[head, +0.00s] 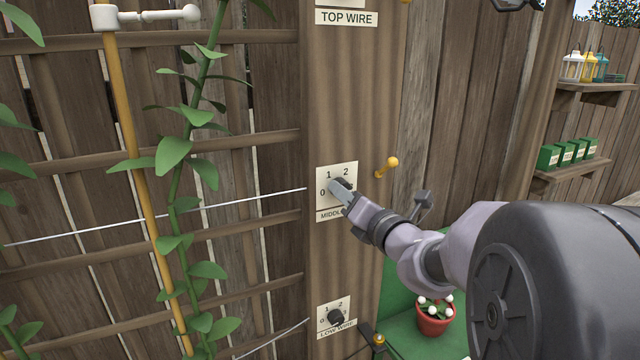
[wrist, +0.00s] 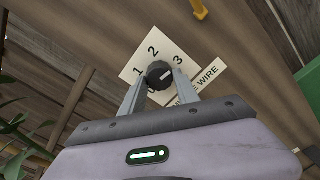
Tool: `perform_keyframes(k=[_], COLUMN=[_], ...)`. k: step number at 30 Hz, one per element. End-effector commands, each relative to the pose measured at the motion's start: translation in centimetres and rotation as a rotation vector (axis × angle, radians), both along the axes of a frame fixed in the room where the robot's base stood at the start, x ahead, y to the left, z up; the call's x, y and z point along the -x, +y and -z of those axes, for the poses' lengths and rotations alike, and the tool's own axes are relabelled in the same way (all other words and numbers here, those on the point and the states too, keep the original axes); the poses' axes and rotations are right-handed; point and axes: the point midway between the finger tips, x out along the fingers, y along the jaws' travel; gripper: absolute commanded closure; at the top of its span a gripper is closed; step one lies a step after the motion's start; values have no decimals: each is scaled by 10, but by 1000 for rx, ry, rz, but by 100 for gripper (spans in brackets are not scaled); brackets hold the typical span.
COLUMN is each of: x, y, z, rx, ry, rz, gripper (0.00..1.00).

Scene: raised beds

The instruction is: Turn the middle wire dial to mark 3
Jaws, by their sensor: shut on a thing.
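The middle wire dial is a round black knob (wrist: 160,75) on a white plate (head: 325,176) marked 0, 1, 2, 3, fixed to a wooden post. My gripper (head: 345,192) reaches in from the right and is shut on the knob, one finger on each side. In the head view my gripper covers most of the knob and the 3. In the wrist view the plate (wrist: 132,73) looks tilted, and a pale line on the knob points roughly towards the 3. The exact alignment is hard to tell.
The low wire dial (head: 336,317) is below on the same post (head: 340,120). A yellow peg (head: 387,166) sticks out right of the middle plate. A vine (head: 190,150) climbs a trellis at left.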

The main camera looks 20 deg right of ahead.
Motion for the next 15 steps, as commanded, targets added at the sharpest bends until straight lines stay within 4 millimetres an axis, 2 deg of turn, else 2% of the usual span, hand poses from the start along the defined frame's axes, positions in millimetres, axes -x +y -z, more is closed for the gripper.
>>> perform_keyframes(k=[1,15], x=[0,0], y=[0,0], z=[-5,-2], rx=[-19,-109], ry=[-4,-1], rz=[-1,-1], gripper=[100,100])
